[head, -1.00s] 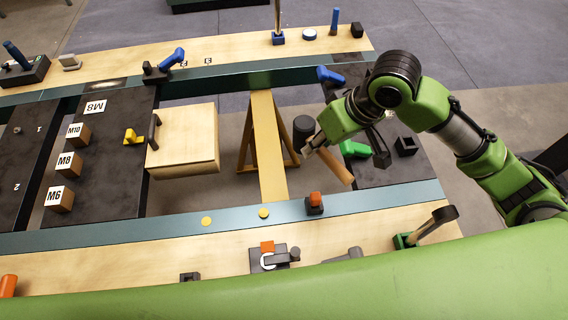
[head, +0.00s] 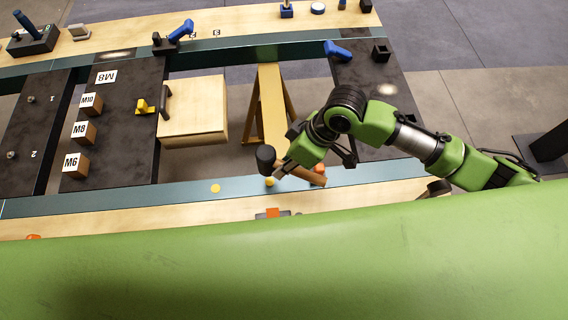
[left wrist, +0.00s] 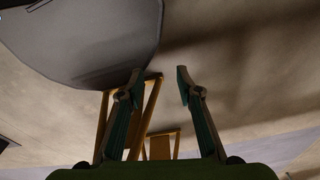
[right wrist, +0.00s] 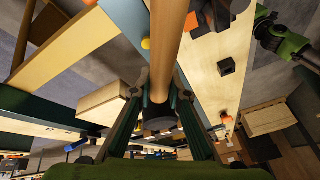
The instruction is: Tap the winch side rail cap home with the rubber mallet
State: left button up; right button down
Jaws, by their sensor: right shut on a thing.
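The rubber mallet has a black head (head: 266,158) and a wooden handle (head: 310,180). My right gripper (head: 287,168) is shut on the handle close to the head and holds the mallet tilted above the near blue-green rail (head: 370,176). In the right wrist view the handle (right wrist: 168,35) runs up between the fingers. A second orange piece (head: 272,212) is on the near wooden strip. I cannot tell which is the winch side cap. My left gripper (left wrist: 160,73) is open and empty.
A wooden box (head: 192,108), a yellow trestle (head: 272,110) and labelled wooden blocks (head: 76,165) lie beyond the near rail. My green body hides the near edge.

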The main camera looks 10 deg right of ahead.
jog(key=shift+w+f+b, duration=0.1)
jog(key=shift+f+b, duration=0.35)
jog(key=shift+f, duration=0.25)
pick_arm(q)
jog(key=shift+s+a+f, duration=0.2)
jog(key=shift+s+f, duration=0.25)
jog(key=shift+s+a+f, duration=0.2)
jog(key=shift+s+f, duration=0.2)
jog(key=shift+f, duration=0.05)
